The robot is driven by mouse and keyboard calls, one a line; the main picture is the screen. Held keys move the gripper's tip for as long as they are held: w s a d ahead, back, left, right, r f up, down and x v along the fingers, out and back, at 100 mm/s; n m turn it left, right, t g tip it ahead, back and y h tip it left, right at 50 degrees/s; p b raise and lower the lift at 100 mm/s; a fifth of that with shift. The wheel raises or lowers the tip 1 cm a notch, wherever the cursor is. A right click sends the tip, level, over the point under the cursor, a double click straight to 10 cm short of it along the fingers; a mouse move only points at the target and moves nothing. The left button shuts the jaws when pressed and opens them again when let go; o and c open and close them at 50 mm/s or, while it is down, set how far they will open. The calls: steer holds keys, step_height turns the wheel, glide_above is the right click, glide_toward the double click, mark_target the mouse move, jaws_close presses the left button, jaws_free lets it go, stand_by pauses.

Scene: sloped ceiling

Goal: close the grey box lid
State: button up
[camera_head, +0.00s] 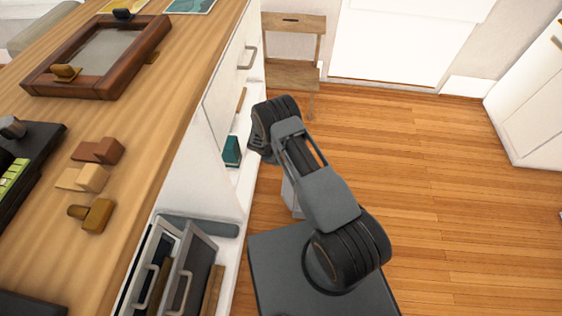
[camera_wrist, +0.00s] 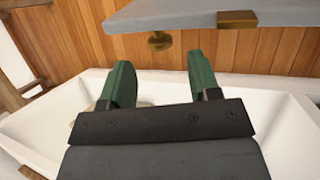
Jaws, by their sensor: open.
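A flat grey panel (camera_wrist: 185,13), which looks like the grey box lid, crosses the top of the wrist view. It has a brass clasp (camera_wrist: 237,18) on its near edge, and its far side is out of frame. The box's body cannot be told for sure. My gripper (camera_wrist: 160,78) is open, its two green fingers apart with nothing held between them. It is below the panel in the picture, apart from it, over a white tray-like surface (camera_wrist: 285,110). In the head view my arm reaches beside the counter, and the gripper end is hard to make out.
The wooden counter (camera_head: 160,105) at left holds a framed tray (camera_head: 88,88) and several small blocks. Below its edge are white shelves and grey handled panels (camera_head: 195,268). A wooden stand (camera_head: 293,70) is at the back. The floor (camera_head: 450,190) at right is clear.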

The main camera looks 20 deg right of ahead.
steer(key=shift+b+x, duration=0.6)
steer(key=shift+x, duration=1.8)
jaws_close()
